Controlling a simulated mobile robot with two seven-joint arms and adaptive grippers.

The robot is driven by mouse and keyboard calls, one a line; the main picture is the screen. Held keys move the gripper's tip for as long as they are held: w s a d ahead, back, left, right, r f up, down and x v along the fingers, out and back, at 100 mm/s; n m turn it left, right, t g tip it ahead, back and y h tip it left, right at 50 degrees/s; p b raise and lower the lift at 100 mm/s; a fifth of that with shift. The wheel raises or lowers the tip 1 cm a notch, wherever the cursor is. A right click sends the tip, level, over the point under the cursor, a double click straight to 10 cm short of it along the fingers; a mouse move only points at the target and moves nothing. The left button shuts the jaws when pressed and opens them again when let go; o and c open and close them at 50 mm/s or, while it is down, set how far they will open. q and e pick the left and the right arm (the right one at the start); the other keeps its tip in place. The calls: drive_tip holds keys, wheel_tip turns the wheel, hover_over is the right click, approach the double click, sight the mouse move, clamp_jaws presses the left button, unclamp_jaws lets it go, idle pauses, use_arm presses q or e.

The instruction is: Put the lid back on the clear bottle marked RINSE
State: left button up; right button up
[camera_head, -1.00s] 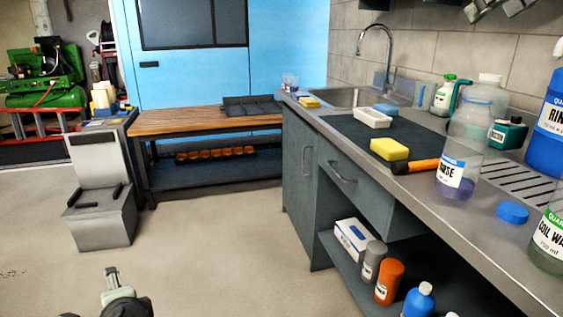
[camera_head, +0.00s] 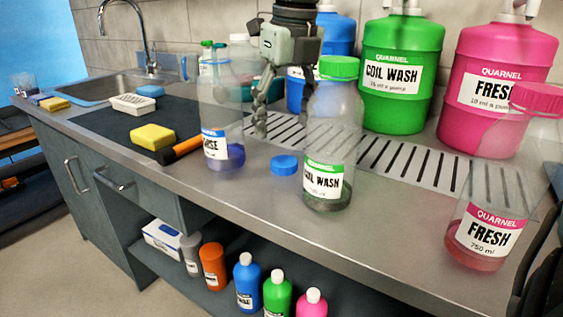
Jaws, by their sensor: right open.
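The clear RINSE bottle (camera_head: 222,125) stands upright on the counter with a little blue-violet liquid; its top shows no lid. A flat blue lid (camera_head: 284,165) lies on the counter to its right, between it and the clear COIL WASH bottle (camera_head: 328,150) with its green lid. My right gripper (camera_head: 283,118) points down behind the gap between these two bottles, above and beyond the blue lid, apart from it. It is open and empty; its left finger shows, and the other is partly hidden behind the COIL WASH bottle. My left gripper is not in view.
A clear FRESH bottle (camera_head: 488,225) with a pink lid stands at the right. Large green (camera_head: 402,75) and pink (camera_head: 495,85) pump containers stand behind the slotted drain (camera_head: 400,160). A yellow sponge (camera_head: 152,137) and an orange-handled tool (camera_head: 182,149) lie left of the RINSE bottle.

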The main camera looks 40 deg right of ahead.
sight(285, 161)
drive_tip(key=shift+w+f, duration=0.2)
drive_tip(key=shift+f, duration=0.95)
drive_tip(key=shift+f, duration=0.1)
drive_tip(key=shift+d+f, duration=0.1)
drive_tip(key=shift+f, duration=0.3)
drive_tip(key=f, duration=0.3)
drive_tip(key=shift+d+f+p, duration=0.25)
drive_tip(key=shift+f+p, duration=0.05)
drive_tip(key=shift+w+f, duration=0.1)
drive_tip(key=shift+f, duration=0.15)
drive_tip(key=c, duration=0.7)
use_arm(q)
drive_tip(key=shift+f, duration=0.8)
use_arm(e)
drive_tip(key=shift+c, duration=0.5)
